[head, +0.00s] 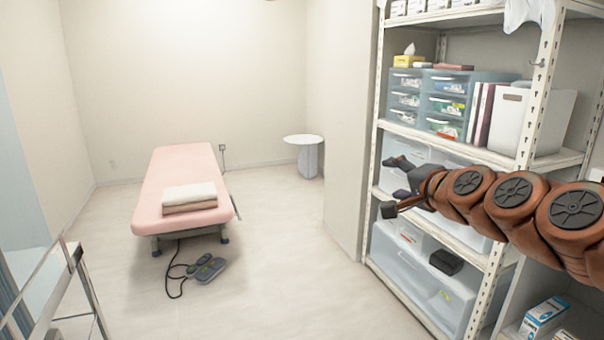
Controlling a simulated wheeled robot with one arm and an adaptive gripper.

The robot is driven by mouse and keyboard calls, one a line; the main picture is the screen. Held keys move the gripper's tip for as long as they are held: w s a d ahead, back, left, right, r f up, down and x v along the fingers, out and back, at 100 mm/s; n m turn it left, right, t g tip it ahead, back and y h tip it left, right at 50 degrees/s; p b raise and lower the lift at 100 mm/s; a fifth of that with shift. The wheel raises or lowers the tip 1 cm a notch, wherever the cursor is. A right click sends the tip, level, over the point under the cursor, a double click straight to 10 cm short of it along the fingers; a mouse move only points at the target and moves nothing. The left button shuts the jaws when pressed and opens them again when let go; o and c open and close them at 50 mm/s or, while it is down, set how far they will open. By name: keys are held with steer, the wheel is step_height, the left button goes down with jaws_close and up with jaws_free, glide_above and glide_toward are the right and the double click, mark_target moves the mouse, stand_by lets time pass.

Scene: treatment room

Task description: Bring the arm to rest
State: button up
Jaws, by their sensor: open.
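My arm reaches in from the right edge of the head view, with brown-orange joints and black caps. My gripper (393,186) is at its left end, its dark fingers apart and pointing left. I see nothing between the fingers. The gripper is in front of the white metal shelf rack (531,90), near the height of its middle shelf in the picture. I cannot tell whether it touches the rack.
The rack holds drawer units (446,103), a white bin (545,118) and clear plastic boxes (399,270). A pink treatment bed (180,170) with folded towels (189,198) stands left of centre. A pedal unit (206,270) lies before it. The middle floor is clear.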

steer(key=s+a+f+n+g+p, duration=0.3)
steer(key=s+a+f+n+g, duration=0.15)
steer(key=s, duration=0.35)
steer(key=s+a+f+n+g+p, duration=0.3)
steer(key=s+a+f+g+p, duration=0.15)
steer(key=s, duration=0.35)
steer(key=s+d+f+n+g+h+p, duration=0.1)
steer(key=s+d+n+g+h+p, duration=0.1)
steer(key=s, duration=1)
steer(key=s+d+f+n+g+h+p, duration=0.1)
steer(key=s+d+g+p, duration=0.3)
steer(key=s, duration=0.8)
steer(key=shift+s+d+f+n+g+h, duration=0.3)
steer(key=shift+d+f+g+h, duration=0.25)
steer(key=shift+f+g, duration=0.25)
